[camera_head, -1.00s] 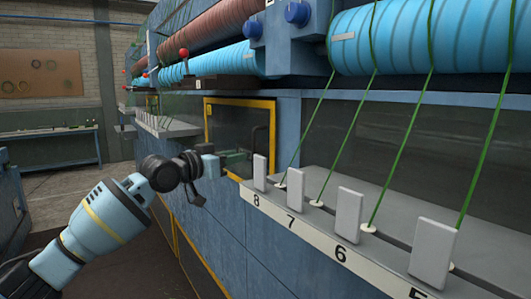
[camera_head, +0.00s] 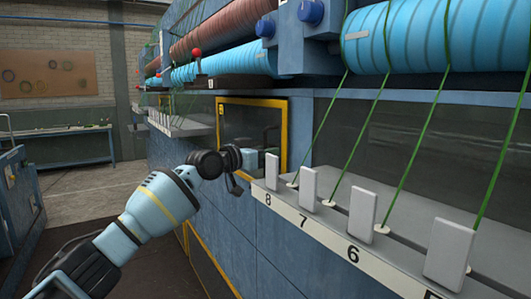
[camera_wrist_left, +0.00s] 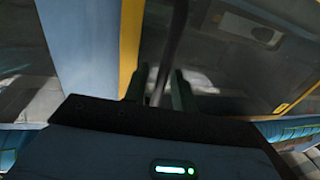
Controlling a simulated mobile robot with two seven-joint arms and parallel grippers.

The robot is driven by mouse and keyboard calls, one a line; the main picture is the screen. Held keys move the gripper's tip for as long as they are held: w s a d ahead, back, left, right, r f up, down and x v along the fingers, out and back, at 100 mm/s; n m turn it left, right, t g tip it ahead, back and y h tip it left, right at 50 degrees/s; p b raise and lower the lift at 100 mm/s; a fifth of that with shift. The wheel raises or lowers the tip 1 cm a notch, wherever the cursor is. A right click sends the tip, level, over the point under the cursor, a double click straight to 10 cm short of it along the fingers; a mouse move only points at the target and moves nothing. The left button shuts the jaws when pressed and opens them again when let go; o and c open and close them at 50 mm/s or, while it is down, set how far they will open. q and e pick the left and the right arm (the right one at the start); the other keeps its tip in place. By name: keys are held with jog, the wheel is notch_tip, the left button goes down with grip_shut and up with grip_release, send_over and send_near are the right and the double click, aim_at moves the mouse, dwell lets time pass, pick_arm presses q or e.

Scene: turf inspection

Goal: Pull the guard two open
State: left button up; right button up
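The guard (camera_head: 240,123) is a clear panel in a yellow frame on the blue machine's side, and it looks closed. Its dark handle (camera_head: 268,135) is on the panel's right part. My left gripper (camera_head: 260,158) is at the guard, low in front of the handle; its fingertips are hard to make out there. In the left wrist view, the handle bar (camera_wrist_left: 173,45) runs down between the two fingers of my left gripper (camera_wrist_left: 160,88). The fingers stand apart, with gaps seeming to show beside the bar. My right gripper is not in view.
A grey ledge (camera_head: 330,226) with numbered white tabs and green yarns juts out close right of my left gripper. Blue rollers (camera_head: 405,38) run above. A workbench (camera_head: 75,130) stands far left. The floor left of the machine is clear.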

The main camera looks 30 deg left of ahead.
pick_arm(q)
jog(key=shift+c, duration=0.4)
grip_shut()
jog(key=shift+s+a, duration=0.1)
